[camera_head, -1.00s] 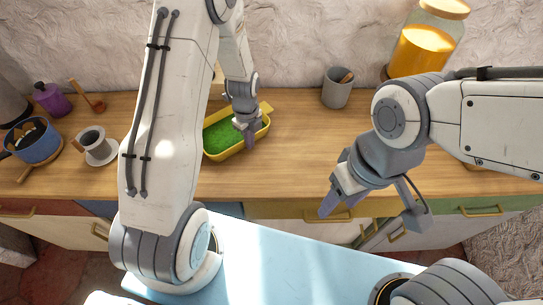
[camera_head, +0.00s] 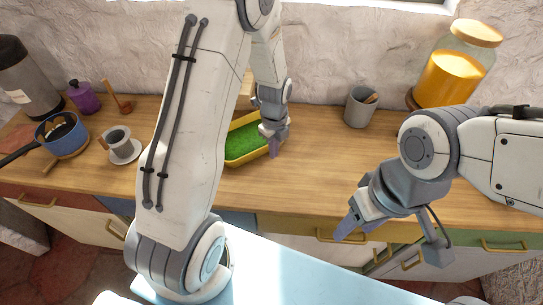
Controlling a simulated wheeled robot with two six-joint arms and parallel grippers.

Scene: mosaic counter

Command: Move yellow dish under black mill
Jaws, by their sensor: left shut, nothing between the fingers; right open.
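The yellow dish (camera_head: 240,161), filled with green, sits on the wooden counter, partly hidden by my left arm and gripper. My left gripper (camera_head: 275,150) is shut and empty, pointing down at the right end of the dish. I cannot tell whether it touches the dish. My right gripper (camera_head: 352,226) is open and empty, in front of the counter's front edge, to the right of the dish. I cannot make out a black mill; it may be hidden behind my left arm.
On the left are a blue pot (camera_head: 62,133), purple jar (camera_head: 85,98), dark canister (camera_head: 27,82) and white cup (camera_head: 119,141) on a saucer. A grey cup (camera_head: 361,107) and large orange-filled jar (camera_head: 450,76) stand back right. The counter (camera_head: 320,150) right of the dish is clear.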

